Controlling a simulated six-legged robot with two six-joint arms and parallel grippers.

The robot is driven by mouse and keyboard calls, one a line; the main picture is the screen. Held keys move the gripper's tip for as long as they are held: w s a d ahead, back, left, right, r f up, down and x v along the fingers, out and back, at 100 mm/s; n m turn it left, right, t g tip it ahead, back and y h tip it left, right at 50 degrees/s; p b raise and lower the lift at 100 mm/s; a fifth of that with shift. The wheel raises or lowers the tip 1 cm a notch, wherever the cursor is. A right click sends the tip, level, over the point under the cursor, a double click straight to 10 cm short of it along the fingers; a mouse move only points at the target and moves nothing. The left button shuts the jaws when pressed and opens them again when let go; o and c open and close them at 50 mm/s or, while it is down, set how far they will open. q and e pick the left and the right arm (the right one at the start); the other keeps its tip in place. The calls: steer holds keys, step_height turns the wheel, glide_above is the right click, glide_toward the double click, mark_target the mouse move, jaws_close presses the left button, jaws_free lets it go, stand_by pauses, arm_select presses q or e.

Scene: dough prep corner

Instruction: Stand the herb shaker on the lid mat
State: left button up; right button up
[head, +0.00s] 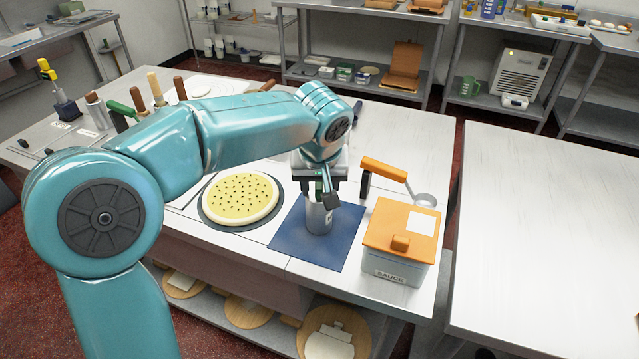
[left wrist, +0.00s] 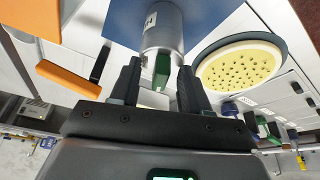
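The herb shaker (head: 319,218) is a silver cylinder with a pale label and a green part at its top. In the head view it looks upright, with its base on the dark blue mat (head: 296,246). In the left wrist view the shaker (left wrist: 163,32) lies just beyond my fingertips, with the mat (left wrist: 198,12) behind it. My left gripper (head: 322,193) is at the shaker's top. Its fingers (left wrist: 158,78) are apart on either side of the green part, with gaps visible. Whether a fingertip touches the metal cannot be told. My right gripper is not in view.
A sauce tub (head: 398,262) with an orange lid and a ladle (head: 400,172) stand close right of the mat. A dotted dough round (head: 240,197) lies to its left. Several handled tools (head: 137,100) stand at the back left. The counter behind the ladle (head: 410,130) is clear.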

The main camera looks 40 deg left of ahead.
arm_select(q)
steer(key=shift+r, duration=0.15)
steer(key=shift+r, duration=0.25)
steer(key=p+v, duration=0.1)
steer(key=v, duration=1)
steer(key=shift+s+r, duration=0.2)
steer(key=shift+r, duration=0.1)
